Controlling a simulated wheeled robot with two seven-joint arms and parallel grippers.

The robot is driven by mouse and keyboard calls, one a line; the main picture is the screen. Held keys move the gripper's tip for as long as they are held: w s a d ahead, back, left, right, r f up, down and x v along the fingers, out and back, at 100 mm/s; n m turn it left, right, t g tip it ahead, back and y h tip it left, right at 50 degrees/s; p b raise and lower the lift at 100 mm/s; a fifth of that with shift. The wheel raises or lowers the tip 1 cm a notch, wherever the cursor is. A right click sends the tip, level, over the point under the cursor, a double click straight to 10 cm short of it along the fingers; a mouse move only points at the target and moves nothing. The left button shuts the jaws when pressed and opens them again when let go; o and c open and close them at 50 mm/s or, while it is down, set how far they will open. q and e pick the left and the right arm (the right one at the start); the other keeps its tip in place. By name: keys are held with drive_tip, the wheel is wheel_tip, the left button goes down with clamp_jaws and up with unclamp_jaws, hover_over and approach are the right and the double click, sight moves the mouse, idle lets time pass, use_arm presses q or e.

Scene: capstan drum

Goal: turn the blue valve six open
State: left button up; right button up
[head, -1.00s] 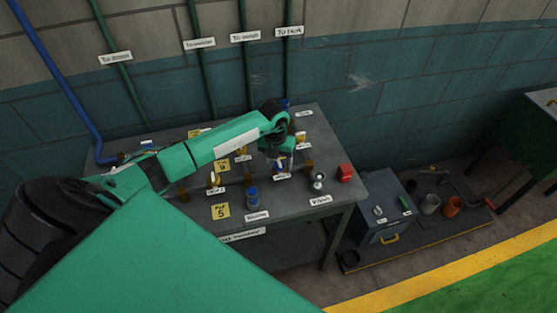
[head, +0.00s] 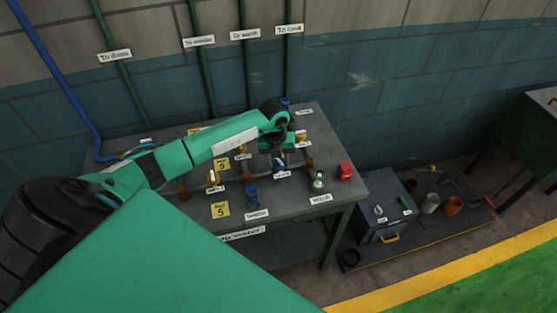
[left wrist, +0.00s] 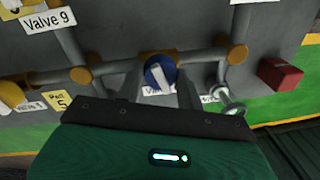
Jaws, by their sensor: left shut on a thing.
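A blue valve knob (left wrist: 160,72) with a white bar across its face sits on the pipe run in the left wrist view. It also shows small in the head view (head: 279,162), under my left gripper. My left gripper (left wrist: 160,88) has one finger on each side of the knob and is shut on it. In the head view the left gripper (head: 278,150) reaches down over the bench from the left. The label below the knob (left wrist: 150,91) is mostly hidden by the fingers, so I cannot read its number. My right gripper is not in view.
The grey bench (head: 305,215) carries pipes, other valves, and a red block (head: 345,171) at its right end. A chrome fitting (head: 318,180) stands just right of the gripper. A blue fitting (head: 252,196) stands near the front edge. A grey cabinet (head: 385,207) stands right of the bench.

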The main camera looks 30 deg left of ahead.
use_arm(q)
drive_tip(key=n, duration=0.3)
drive_tip(key=shift+n, duration=0.4)
drive_tip(key=n, duration=0.3)
drive_tip(key=shift+n+t+b, duration=0.3)
drive_tip(key=shift+b, duration=0.1)
drive_tip(key=n, duration=0.3)
drive_tip(key=shift+d+n+y, duration=0.1)
drive_tip(key=shift+n+y, duration=0.2)
drive_tip(key=shift+n, duration=1.6)
drive_tip(key=shift+r+n, duration=0.1)
drive_tip(key=shift+n, duration=0.2)
drive_tip(key=o, duration=1)
